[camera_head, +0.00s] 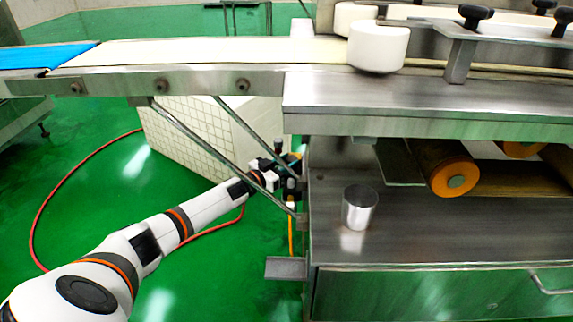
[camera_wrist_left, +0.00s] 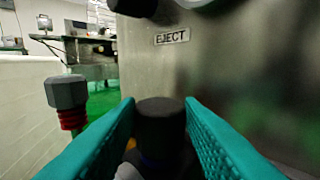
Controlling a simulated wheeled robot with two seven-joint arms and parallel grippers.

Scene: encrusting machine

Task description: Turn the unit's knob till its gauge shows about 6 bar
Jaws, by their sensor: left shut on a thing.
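My left gripper (camera_head: 284,174) reaches in from the left to the side of the steel machine, under the conveyor. In the left wrist view its teal fingers (camera_wrist_left: 160,112) are shut on a black round knob (camera_wrist_left: 160,125), one finger on each side. The unit's lower body is mostly hidden behind the knob and fingers, with a little yellow showing. No gauge face can be read in either view. A plate marked EJECT (camera_wrist_left: 172,37) is on the steel panel above the knob. My right gripper is not in view.
A dark hex-headed part with a red ribbed stem (camera_wrist_left: 67,100) stands left of the fingers. A metal cup (camera_head: 359,208) stands on the machine's lower shelf. A pale tiled block (camera_head: 190,125) is behind my arm. A red hose (camera_head: 50,195) lies on the green floor.

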